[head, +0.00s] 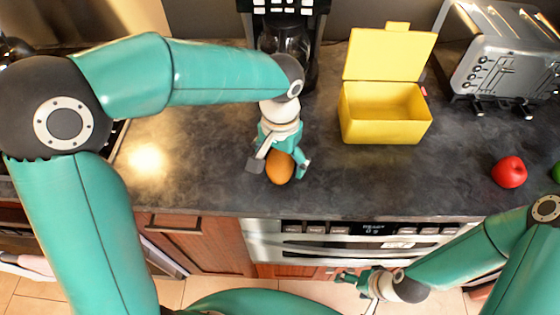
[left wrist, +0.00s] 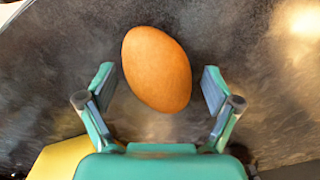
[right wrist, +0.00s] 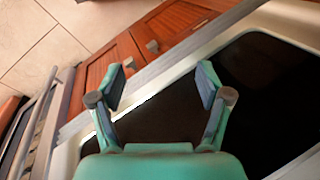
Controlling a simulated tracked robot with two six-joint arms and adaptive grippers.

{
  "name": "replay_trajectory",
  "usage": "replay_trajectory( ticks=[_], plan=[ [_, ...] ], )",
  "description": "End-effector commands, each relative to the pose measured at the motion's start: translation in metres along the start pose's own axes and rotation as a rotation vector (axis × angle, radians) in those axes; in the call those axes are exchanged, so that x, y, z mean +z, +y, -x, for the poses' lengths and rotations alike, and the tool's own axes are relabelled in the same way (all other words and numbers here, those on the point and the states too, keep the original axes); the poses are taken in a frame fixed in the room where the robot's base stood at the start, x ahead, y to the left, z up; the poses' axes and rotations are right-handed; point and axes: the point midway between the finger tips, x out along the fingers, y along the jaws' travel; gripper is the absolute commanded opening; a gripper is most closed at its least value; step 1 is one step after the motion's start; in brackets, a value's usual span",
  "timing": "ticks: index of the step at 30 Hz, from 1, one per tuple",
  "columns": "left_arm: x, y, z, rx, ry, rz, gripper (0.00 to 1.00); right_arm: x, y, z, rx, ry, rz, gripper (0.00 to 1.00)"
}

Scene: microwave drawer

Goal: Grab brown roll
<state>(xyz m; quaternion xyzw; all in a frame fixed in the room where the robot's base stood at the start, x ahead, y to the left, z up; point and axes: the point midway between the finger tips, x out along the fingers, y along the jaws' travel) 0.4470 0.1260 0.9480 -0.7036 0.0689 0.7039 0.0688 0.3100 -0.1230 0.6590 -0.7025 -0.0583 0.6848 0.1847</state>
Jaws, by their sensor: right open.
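The brown roll (head: 280,167) is an orange-brown oval on the dark countertop. In the head view it sits under my left gripper (head: 279,164), near the counter's front edge. In the left wrist view the roll (left wrist: 157,69) shows between and slightly beyond the two fingertips, with a gap on each side. My left gripper (left wrist: 157,85) is open around it and not closed on it. My right gripper (head: 355,277) is low in front of the oven, open and empty. In the right wrist view this gripper (right wrist: 160,84) has nothing between its fingers.
An open yellow box (head: 385,118) stands at the back right of the roll. A coffee maker (head: 287,35) is behind, a toaster (head: 505,62) at the far right. A red apple (head: 509,172) lies on the right. The countertop (head: 400,180) between is clear.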

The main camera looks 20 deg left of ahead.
Motion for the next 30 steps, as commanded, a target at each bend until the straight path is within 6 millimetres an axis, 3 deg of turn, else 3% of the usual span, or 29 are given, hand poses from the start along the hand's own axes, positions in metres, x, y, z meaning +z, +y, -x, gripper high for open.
replay_trajectory(
  ticks=[1,10,17,18,22,30],
  plan=[
    [0.000,0.000,0.000,0.000,0.000,0.000,0.77,0.000,0.000,0.000,0.000,0.000,0.000,0.77],
    [0.000,0.000,0.001,0.000,0.000,0.000,0.29,0.000,0.000,0.000,0.000,0.000,0.000,0.77],
    [0.000,0.000,0.001,0.000,0.000,0.001,0.28,0.000,0.000,0.000,0.000,0.000,0.000,0.77],
    [0.000,-0.001,0.002,0.000,0.000,0.001,0.22,0.000,0.000,0.000,0.000,0.000,0.000,0.77],
    [0.000,-0.001,0.007,0.000,0.002,0.002,0.22,0.000,0.000,0.000,0.000,0.000,0.000,0.77],
    [-0.001,-0.001,0.042,0.001,0.006,0.003,0.22,0.000,0.000,0.001,0.000,0.000,0.000,0.77]
  ],
)
